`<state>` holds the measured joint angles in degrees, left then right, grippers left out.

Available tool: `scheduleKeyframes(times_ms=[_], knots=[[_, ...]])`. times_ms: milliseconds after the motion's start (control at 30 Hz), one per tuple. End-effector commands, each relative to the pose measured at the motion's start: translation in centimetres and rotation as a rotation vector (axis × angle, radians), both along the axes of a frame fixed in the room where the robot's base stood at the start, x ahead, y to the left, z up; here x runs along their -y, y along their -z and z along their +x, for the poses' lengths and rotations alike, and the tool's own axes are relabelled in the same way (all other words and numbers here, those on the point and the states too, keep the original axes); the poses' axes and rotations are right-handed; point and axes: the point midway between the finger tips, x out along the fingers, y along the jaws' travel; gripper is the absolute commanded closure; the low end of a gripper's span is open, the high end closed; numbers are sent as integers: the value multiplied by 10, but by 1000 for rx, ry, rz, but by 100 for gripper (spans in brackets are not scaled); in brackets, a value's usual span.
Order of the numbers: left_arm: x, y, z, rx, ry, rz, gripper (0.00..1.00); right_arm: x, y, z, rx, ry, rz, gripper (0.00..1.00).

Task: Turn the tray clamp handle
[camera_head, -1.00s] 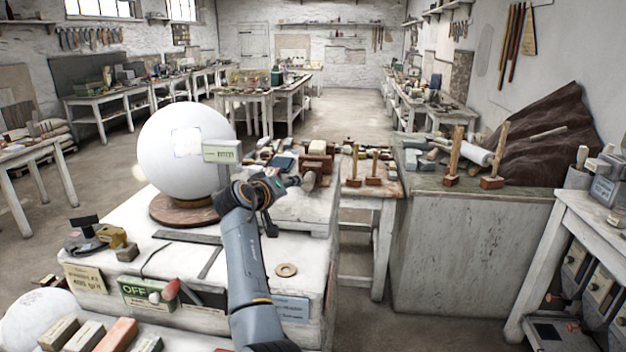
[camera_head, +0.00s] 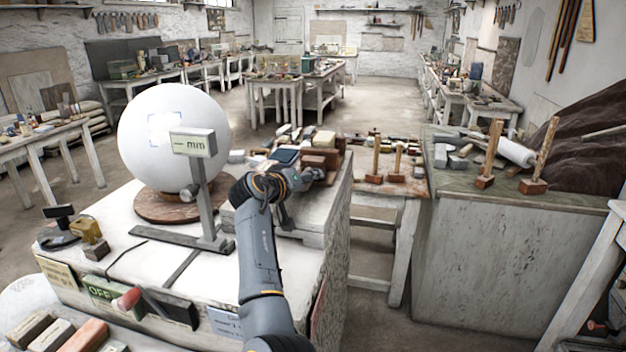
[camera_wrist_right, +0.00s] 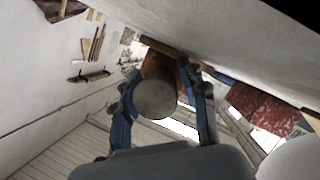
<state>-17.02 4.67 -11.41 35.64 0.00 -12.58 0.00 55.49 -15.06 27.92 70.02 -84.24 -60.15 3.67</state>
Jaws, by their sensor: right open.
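My right arm reaches in from the bottom of the head view. Its gripper (camera_head: 304,182) is beside the raised pale block at the back of the white bench, and its fingers are small and hard to make out there. In the right wrist view the two blue-grey fingers of the right gripper (camera_wrist_right: 163,78) are open on either side of a round grey knob (camera_wrist_right: 156,98). A brown wooden part (camera_wrist_right: 160,66) shows behind the knob. The knob looks like the clamp handle, but I cannot tell whether the fingers touch it. My left gripper is not in view.
A large white sphere (camera_head: 172,135) rests on a round wooden base (camera_head: 180,204). A gauge (camera_head: 193,143) on a metal stand is left of my arm. Blocks (camera_head: 322,158) crowd the raised part.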

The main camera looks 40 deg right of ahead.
Motion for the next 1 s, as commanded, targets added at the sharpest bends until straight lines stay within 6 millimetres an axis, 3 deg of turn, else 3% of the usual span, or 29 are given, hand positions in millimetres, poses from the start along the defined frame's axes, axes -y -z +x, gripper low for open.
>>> scheduleKeyframes(times_ms=[200,400,433,1000], knots=[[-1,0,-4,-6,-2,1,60,0,0,0,0,0,0,57],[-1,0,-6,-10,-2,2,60,0,0,0,0,0,0,98],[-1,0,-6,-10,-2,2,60,0,0,0,0,0,0,100],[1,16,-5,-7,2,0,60,2,2,-1,151,5,125,100]])
